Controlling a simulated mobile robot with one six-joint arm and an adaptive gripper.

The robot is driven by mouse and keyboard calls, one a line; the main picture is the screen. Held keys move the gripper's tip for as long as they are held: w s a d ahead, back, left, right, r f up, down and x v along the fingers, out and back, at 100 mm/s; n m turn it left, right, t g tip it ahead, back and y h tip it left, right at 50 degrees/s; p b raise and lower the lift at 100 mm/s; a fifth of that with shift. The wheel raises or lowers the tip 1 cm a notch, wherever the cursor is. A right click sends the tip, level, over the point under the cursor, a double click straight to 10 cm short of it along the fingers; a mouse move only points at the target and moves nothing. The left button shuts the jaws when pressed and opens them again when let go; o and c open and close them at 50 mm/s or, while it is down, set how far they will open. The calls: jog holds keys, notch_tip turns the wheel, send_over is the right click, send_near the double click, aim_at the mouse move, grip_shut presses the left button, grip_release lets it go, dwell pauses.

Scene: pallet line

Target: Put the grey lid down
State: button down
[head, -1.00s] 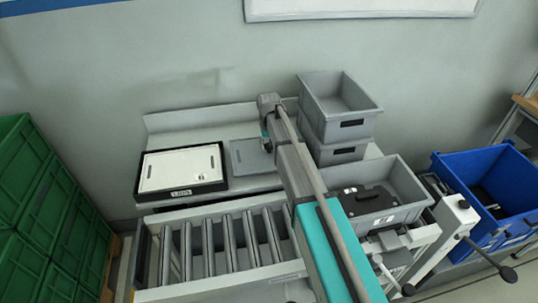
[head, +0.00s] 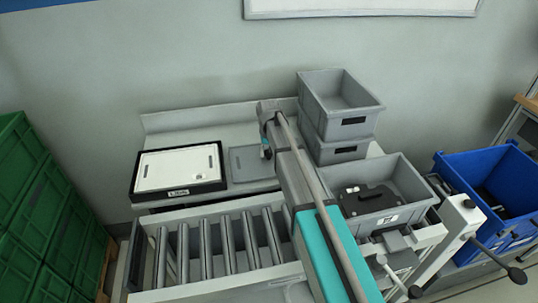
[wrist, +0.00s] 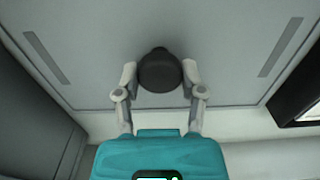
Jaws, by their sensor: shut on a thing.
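The grey lid (head: 250,164) is a flat plate over the bench, beside the black-framed white-topped box; part of it is hidden behind my arm in the head view. In the wrist view the lid (wrist: 90,60) fills most of the picture, with a dark slot near each side and a round black knob (wrist: 160,72) in the middle. My gripper (wrist: 160,78) has its two fingers closed on the knob from either side. In the head view my gripper (head: 267,150) is at the lid's right part. The lid looks level and close to the bench top; I cannot tell if it touches.
The black-framed box (head: 180,170) is left of the lid. Stacked grey bins (head: 340,125) stand to the right. A roller conveyor (head: 220,245) runs in front, with a grey bin (head: 412,180) holding a black part. The bench (head: 190,138) is clear behind.

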jog(key=shift+f, duration=0.15)
jog(key=shift+c, duration=1)
grip_release()
jog(key=shift+r, duration=0.2)
notch_tip(320, 180, up, 12)
jog(key=p, duration=1.2)
jog(key=shift+s, duration=0.1)
jog(key=s+d+m, duration=0.1)
jog(key=s+d, duration=0.7)
jog(key=s, duration=0.5)
jog(key=s+d+m, duration=0.1)
jog(key=s+d, duration=0.7)
jog(key=s, duration=0.5)
jog(key=shift+s+d, duration=0.25)
jog(key=shift+s, duration=0.1)
